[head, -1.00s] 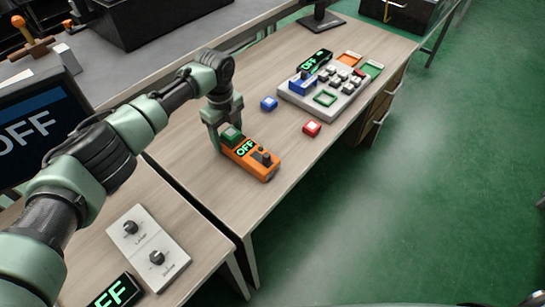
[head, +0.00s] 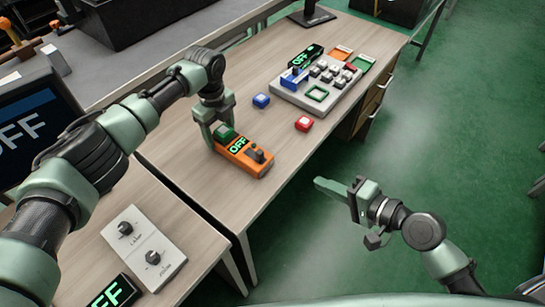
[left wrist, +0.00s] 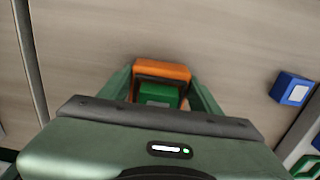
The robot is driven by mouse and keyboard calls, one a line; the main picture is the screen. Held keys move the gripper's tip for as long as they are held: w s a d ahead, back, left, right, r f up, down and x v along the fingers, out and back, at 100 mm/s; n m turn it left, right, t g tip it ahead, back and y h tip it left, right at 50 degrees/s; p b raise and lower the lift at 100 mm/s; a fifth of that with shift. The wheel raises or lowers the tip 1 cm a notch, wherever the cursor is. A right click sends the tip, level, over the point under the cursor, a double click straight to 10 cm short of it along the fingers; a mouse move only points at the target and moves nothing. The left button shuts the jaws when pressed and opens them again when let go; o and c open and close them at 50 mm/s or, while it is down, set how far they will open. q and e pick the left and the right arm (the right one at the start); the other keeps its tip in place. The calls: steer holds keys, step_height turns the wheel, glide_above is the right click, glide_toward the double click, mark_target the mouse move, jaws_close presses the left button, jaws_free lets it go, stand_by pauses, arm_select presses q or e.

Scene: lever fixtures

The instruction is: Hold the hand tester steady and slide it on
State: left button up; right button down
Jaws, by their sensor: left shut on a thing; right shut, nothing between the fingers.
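The orange hand tester (head: 256,169) lies on the wooden table near its front edge. Its display reads OFF in green, and a dark slider knob stands toward its right end. A green block sits at its left end. My left gripper (head: 221,136) is shut on the tester's left end from above. In the left wrist view the orange end of the tester (left wrist: 162,70) and the green block show between the fingers (left wrist: 160,95). My right gripper (head: 335,187) is shut and empty, over the green floor in front of the table, apart from the tester.
A blue cube (head: 261,100) and a red cube (head: 303,124) lie on the table. A grey button panel (head: 330,88) stands behind them. A white two-knob panel (head: 144,247) lies on the nearer left table. Between tester and right gripper is open space.

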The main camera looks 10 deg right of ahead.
steer(key=shift+y, duration=0.7)
steer(key=r, duration=0.1)
steer(key=a+r, duration=0.1)
steer(key=s+a+r, duration=0.1)
steer(key=r, duration=0.1)
steer(key=shift+s+r, duration=0.1)
steer(key=shift+a, duration=0.1)
glide_toward(259, 151)
steer(key=w+a+f, duration=0.2)
steer(key=w+a, duration=0.1)
steer(key=shift+f, duration=0.25)
steer(key=shift+w+a, duration=0.35)
steer(key=shift+w, duration=0.1)
steer(key=w+a, duration=0.3)
arm_select(q)
steer(key=shift+s+d, duration=0.1)
